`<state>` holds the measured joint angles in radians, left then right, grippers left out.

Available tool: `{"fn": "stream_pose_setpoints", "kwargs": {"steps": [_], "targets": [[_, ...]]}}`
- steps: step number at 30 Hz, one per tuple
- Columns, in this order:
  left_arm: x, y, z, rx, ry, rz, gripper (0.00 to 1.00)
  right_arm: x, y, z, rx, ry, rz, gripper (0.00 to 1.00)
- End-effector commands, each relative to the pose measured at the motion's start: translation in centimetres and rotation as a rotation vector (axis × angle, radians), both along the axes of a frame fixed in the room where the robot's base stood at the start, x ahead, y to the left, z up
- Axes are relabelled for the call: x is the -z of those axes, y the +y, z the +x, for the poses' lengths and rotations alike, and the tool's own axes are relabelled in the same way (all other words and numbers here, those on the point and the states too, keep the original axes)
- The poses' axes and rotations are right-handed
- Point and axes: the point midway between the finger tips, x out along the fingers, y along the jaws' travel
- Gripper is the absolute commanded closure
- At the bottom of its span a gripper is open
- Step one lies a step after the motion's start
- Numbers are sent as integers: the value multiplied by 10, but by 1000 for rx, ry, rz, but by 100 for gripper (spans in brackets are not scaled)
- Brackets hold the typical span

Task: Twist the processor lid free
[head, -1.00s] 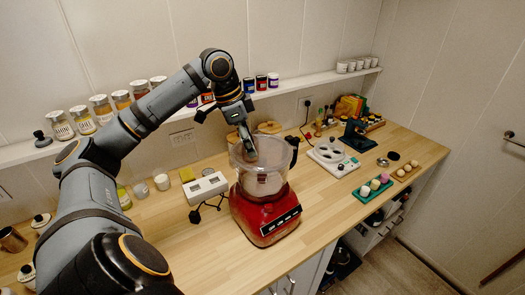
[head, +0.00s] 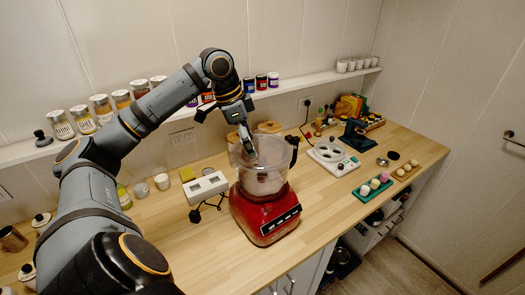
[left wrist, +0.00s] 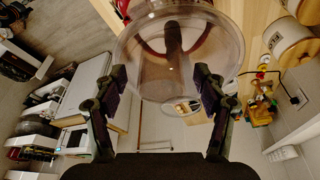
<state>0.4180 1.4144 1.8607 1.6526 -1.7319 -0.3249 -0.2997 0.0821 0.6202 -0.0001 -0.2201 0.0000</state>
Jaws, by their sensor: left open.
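The food processor has a red base (head: 262,215) and a clear bowl (head: 262,182) with a dark handle. It stands near the front edge of the wooden counter. Its clear lid (head: 272,152) lies on top of the bowl. My left gripper (head: 246,150) comes down from above at the lid's left side. In the left wrist view the open fingers (left wrist: 162,85) stand on either side of the clear round lid (left wrist: 175,90). Whether they touch its rim I cannot tell. My right gripper is in neither view.
A white device (head: 205,187) with a cord stands left of the processor. A white tray with round wells (head: 332,157) and a green tray (head: 365,194) with colored balls lie to the right. Jars line the wall shelf (head: 25,151) behind.

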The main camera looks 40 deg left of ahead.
Motion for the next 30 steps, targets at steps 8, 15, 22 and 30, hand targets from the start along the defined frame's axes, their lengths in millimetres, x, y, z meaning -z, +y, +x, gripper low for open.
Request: {"fn": "stream_pose_setpoints", "kwargs": {"steps": [8,15,22,30], "targets": [[-11,1,-2,-1,-1,1,29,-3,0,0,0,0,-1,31],[-33,3,-9,-1,0,2,29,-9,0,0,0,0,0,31],[-54,4,-15,-2,-1,1,29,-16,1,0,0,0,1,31],[-71,5,-21,-1,0,1,29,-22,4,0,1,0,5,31]]}}
